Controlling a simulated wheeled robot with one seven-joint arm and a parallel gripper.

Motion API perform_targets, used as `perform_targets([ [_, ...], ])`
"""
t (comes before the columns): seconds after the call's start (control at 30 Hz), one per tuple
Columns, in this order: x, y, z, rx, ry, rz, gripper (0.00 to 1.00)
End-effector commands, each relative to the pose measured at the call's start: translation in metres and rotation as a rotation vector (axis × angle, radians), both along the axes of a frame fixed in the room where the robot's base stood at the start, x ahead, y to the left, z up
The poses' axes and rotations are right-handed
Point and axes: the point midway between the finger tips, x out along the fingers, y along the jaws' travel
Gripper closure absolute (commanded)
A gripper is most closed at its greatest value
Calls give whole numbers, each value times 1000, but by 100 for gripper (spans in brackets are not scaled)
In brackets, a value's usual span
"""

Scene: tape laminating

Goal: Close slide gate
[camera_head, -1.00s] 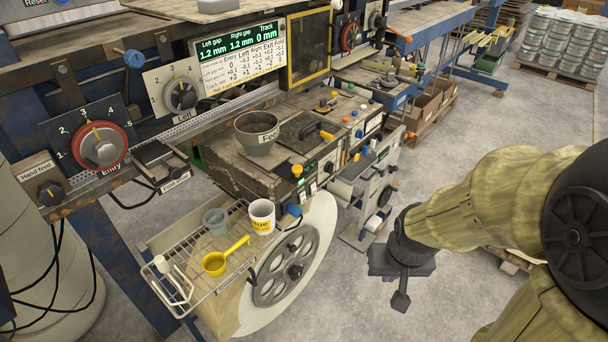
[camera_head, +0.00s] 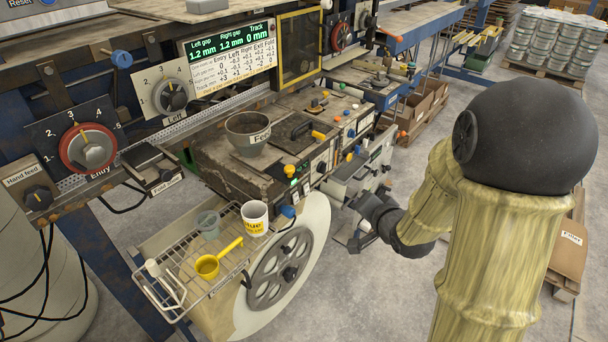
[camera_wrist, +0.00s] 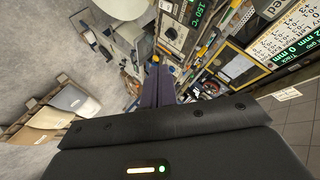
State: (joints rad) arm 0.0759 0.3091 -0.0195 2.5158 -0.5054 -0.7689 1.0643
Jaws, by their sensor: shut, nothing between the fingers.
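My gripper (camera_head: 355,244) is to the right of the large spoked wheel and lower than the bench top, apart from the plate. In the wrist view my gripper (camera_wrist: 157,82) shows its dark fingers together and empty, pointing toward the machine. A small yellow part (camera_wrist: 155,59) shows beyond their tips.
Knobs and a green display panel (camera_head: 230,50) line the machine.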

Motion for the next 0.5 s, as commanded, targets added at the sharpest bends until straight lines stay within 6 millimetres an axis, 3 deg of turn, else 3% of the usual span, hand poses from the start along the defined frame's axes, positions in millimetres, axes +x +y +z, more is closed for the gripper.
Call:
perform_targets([
  [0.1, 11, 17, 6, 223, -67, 18, 100],
  [0.3, 13, 40, 23, 557, -112, 77, 100],
  [0.5, 12, 46, 31, 655, -116, 99, 100],
])
